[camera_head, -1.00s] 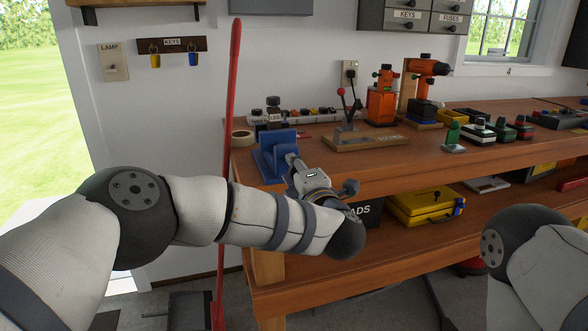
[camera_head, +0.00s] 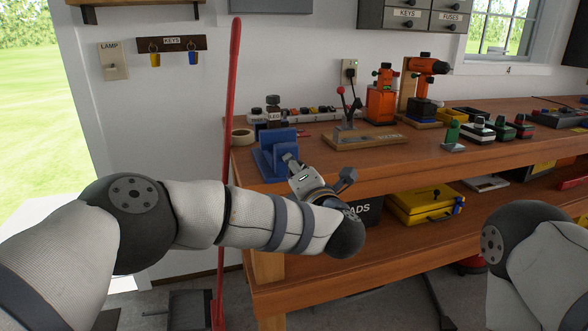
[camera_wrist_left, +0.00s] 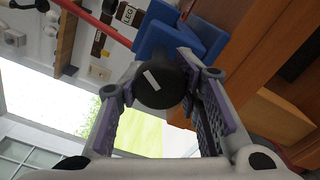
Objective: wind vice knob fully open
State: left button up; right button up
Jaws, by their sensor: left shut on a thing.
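The blue vice (camera_head: 277,150) stands at the left front corner of the workbench. In the left wrist view the blue vice (camera_wrist_left: 180,38) shows behind its dark round knob (camera_wrist_left: 160,86), which has a pale stripe on its face. My left gripper (camera_head: 292,163) is at the front of the vice. In the left wrist view its two fingers (camera_wrist_left: 164,92) stand on either side of the knob and are shut on it. The knob is hidden in the head view. My right arm (camera_head: 525,255) shows at the lower right, but its gripper is out of view.
The wooden workbench (camera_head: 420,165) runs to the right. A board with a red-knobbed lever (camera_head: 350,128) stands right of the vice. A roll of tape (camera_head: 242,136) lies to its left. A red pole (camera_head: 228,120) stands beside the bench. A yellow case (camera_head: 425,203) sits on the shelf below.

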pick_arm(q)
jog(key=shift+s+d+f, duration=0.1)
jog(key=shift+d+f, duration=0.1)
jog(key=shift+f, duration=0.2)
jog(key=o, duration=1.1)
jog(key=shift+r, duration=0.2)
jog(key=v, duration=1.2)
jog(key=shift+s+r, duration=0.1)
